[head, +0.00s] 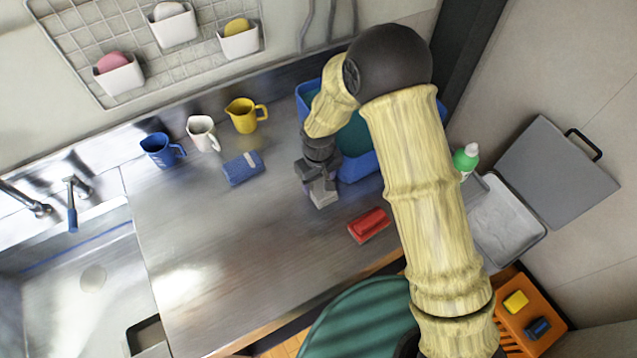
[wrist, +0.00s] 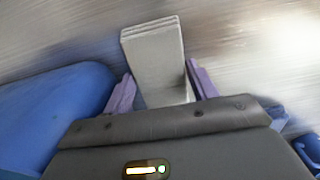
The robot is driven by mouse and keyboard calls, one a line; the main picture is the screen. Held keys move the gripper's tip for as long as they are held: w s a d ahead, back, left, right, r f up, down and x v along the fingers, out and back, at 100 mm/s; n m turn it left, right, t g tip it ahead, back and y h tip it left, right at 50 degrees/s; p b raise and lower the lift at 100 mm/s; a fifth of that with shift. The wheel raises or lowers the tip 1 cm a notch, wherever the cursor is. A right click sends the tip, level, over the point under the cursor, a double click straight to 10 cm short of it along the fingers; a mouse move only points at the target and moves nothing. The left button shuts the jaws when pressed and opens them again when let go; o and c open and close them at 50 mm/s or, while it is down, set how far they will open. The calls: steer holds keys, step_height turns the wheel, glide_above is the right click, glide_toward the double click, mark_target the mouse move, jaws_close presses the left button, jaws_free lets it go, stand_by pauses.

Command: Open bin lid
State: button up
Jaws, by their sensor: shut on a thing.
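My gripper (head: 318,180) is over the steel counter, in front of a blue tub (head: 362,168). It is shut on a pale grey block (head: 324,198). In the wrist view the grey block (wrist: 155,62) stands between two purple fingers. A flat grey lid (head: 555,172) with a black handle stands open at the right, beside a shallow pale grey container (head: 500,222). A round dark green top (head: 365,320) shows at the bottom edge; I cannot tell whether it is a bin lid. My gripper is apart from both. My arm hides part of the tub.
A red block (head: 369,226) and a blue block (head: 243,168) lie on the counter (head: 250,240). A blue mug (head: 161,150), white mug (head: 202,133) and yellow jug (head: 245,116) stand at the back. A green bottle (head: 466,159) stands right. An orange crate (head: 552,310) is lower right.

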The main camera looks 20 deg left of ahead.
mark_target(319, 184)
steer(key=shift+r, duration=0.1)
step_height(319, 184, up, 18)
steer(key=shift+f+b, duration=0.1)
steer(key=shift+b, duration=0.85)
